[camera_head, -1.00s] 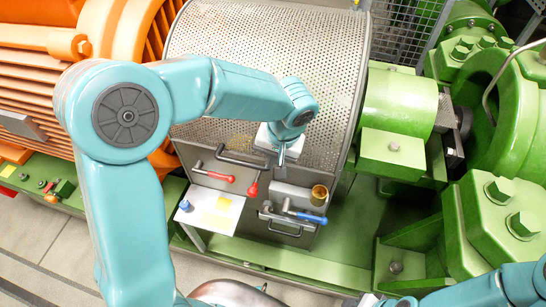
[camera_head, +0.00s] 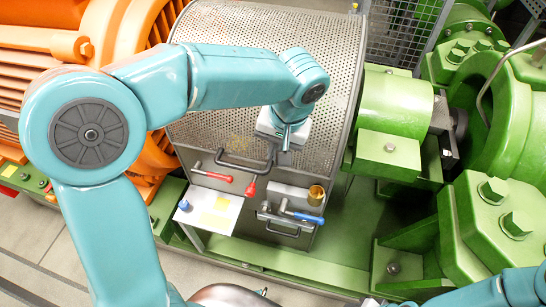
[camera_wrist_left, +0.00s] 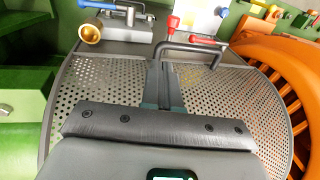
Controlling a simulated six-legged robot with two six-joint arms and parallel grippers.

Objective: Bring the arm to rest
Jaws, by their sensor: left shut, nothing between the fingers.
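My left arm reaches in from the left in the head view. Its gripper (camera_head: 286,142) hangs in front of the perforated metal guard (camera_head: 262,75), close above the guard's dark handle (camera_head: 243,163). The gripper is shut and holds nothing. In the left wrist view the closed fingers (camera_wrist_left: 160,75) point toward the guard's lower edge, beside the dark handle (camera_wrist_left: 190,50). I cannot tell whether they touch the guard. Part of my right arm shows at the lower right edge, but its gripper is out of view.
Below the guard are red-handled levers (camera_head: 217,177), a blue-handled lever (camera_head: 304,217), a brass cup (camera_head: 316,194) and a white plate with a yellow note (camera_head: 219,205). An orange motor (camera_head: 60,85) stands left. Green machinery (camera_head: 490,210) stands right. Grey floor shows at lower left.

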